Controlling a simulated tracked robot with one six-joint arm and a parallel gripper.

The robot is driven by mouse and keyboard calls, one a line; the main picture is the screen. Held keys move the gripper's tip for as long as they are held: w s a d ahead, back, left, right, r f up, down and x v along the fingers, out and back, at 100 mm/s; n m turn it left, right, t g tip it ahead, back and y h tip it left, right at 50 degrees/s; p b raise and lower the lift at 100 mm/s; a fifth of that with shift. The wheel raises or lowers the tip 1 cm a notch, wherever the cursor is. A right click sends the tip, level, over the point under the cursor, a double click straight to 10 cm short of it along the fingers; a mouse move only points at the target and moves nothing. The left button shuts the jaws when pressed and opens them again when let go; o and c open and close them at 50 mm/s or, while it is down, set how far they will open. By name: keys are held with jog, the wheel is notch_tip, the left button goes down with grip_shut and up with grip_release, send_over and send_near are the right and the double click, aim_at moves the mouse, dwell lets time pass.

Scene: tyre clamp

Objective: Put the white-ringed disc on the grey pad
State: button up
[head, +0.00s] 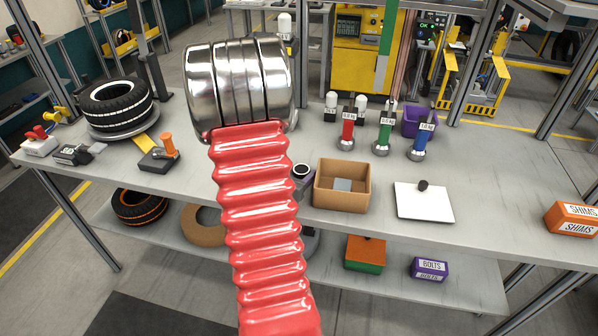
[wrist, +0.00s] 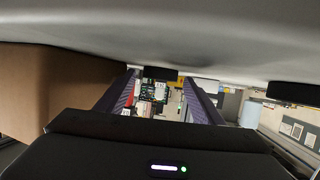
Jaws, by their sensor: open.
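A dark round disc with a white ring on top (head: 301,170) stands on the bench just right of my red arm, which partly hides it. A small grey pad (head: 342,185) lies inside the open brown cardboard box; another small grey flat piece (head: 97,147) lies at the left of the bench. My gripper (wrist: 160,100) shows in the wrist view, with its two purple-lined jaws apart and nothing held. A black low object (wrist: 160,74) shows ahead between the jaws, seemingly the disc. In the head view my arm hides the gripper.
The cardboard box (head: 328,199) is close beside my gripper and fills the left of the wrist view (wrist: 55,90). A white board with a dark knob (head: 424,204), coloured tools and an orange-handled device (head: 160,158) stand on the bench. A tyre (head: 117,106) is far left.

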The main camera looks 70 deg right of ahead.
jog(key=shift+v, duration=3.45)
